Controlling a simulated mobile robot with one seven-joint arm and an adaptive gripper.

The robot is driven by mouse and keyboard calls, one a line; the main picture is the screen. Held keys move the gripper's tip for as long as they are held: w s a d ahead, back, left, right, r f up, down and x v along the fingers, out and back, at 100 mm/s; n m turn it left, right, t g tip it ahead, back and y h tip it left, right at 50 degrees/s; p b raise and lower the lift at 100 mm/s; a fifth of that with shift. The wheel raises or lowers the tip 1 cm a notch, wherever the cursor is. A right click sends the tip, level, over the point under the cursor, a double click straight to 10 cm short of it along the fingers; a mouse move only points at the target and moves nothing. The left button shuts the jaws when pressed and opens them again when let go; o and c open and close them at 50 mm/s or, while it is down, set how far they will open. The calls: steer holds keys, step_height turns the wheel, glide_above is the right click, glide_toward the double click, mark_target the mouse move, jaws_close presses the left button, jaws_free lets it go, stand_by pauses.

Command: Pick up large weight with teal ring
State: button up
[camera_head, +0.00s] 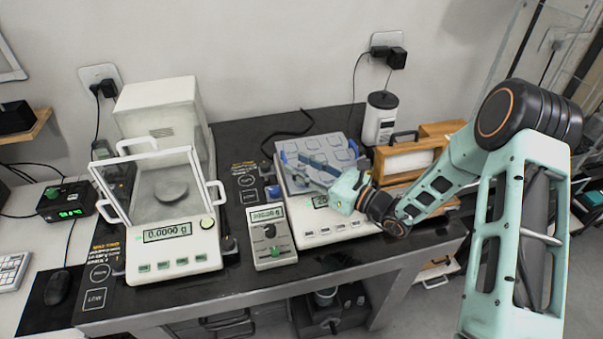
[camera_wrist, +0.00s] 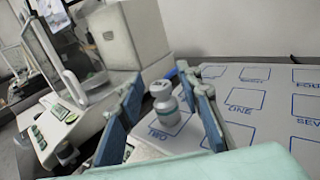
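A small pale weight (camera_wrist: 164,103) with a narrower neck and knob stands upright on the marked grey plate (camera_wrist: 265,78) in the wrist view. My gripper (camera_wrist: 161,84) is open, with one blue finger to the left of the weight and one to the right. Gaps show between the weight and both fingers. In the head view my gripper (camera_head: 318,170) reaches low over the left part of the plate (camera_head: 345,147) on the right-hand scale (camera_head: 342,229). The weight cannot be made out there.
A balance (camera_head: 170,240) with a glass draft shield stands to the left.

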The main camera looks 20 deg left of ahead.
jaws_close()
steer(key=shift+r, duration=0.1)
